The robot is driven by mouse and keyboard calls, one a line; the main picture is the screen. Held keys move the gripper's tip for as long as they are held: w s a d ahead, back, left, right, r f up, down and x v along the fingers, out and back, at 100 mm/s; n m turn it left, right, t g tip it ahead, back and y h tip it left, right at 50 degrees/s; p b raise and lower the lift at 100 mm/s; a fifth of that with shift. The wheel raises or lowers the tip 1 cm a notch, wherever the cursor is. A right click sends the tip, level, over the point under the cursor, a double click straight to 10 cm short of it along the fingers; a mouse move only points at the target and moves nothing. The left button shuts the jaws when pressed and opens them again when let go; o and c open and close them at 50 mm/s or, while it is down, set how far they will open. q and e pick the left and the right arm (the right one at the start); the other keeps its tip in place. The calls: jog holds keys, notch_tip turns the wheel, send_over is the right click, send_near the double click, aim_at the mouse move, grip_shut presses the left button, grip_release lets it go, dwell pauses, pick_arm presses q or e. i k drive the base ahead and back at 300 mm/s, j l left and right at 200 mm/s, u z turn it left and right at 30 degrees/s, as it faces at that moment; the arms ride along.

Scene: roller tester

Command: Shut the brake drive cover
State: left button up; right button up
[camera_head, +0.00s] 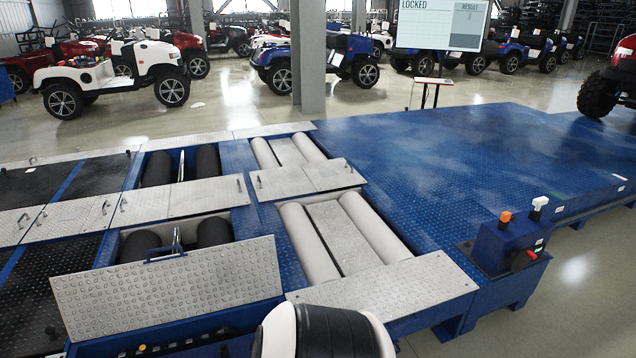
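A silver diamond-plate cover (165,292), which looks like the brake drive cover, stands tilted up at the lower left of the roller tester. Dark rollers (140,245) show behind the raised cover. A white and black part of my own body shows at the bottom middle, right of the cover and apart from it. Neither gripper is in view.
Flat silver plates (390,290) and pale rollers (310,245) lie right of the cover. A blue control box (510,240) with orange, white and red controls stands at the right. The blue deck (460,150) is clear. A screen (440,24) reads LOCKED. Small vehicles stand behind.

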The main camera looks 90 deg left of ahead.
aim_at(94, 303)
jog(key=u, duration=3.9)
jog(key=l+u, duration=0.3)
jog(key=l, duration=0.5)
jog(key=l+u, duration=0.35)
jog(key=l, duration=0.45)
